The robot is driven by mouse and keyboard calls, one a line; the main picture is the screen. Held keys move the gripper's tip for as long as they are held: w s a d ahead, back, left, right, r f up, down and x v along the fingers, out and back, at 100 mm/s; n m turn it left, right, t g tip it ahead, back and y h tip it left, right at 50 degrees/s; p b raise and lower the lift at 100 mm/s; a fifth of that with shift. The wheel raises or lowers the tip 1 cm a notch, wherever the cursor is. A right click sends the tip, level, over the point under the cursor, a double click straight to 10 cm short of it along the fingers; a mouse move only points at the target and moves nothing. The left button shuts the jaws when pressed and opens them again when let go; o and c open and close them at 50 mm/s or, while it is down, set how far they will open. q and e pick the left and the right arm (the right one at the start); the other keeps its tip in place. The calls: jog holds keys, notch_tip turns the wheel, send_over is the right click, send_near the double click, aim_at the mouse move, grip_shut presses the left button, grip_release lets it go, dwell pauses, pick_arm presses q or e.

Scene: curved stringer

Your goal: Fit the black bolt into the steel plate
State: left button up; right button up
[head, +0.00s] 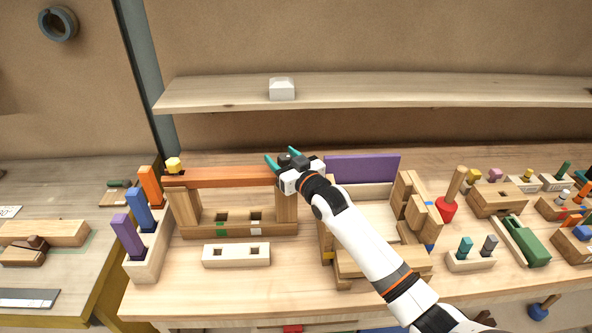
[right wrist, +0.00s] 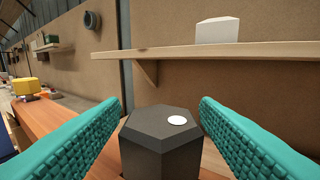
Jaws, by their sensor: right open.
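The black bolt (right wrist: 161,145) has a hexagonal head with a white dot on top and shows large in the right wrist view. In the head view it is a small dark shape (head: 284,159) at the right end of the orange beam. My right gripper (right wrist: 161,108) is open, with a teal finger on each side of the bolt head. It also shows in the head view (head: 282,157). I cannot tell whether the fingers touch the bolt; its shank is hidden. I cannot clearly make out a steel plate; a flat grey piece (head: 28,298) lies at far left. My left gripper is not in view.
The orange beam (head: 225,178) spans wooden posts, with a yellow knob (head: 173,164) at its left end. A shelf (head: 370,90) with a white block (head: 282,89) runs behind. A purple panel (head: 362,168) stands right of my gripper. Coloured pegs and wooden blocks crowd the bench's right side.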

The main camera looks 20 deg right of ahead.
jog(key=b+v, duration=0.2)
jog(key=v, duration=0.9)
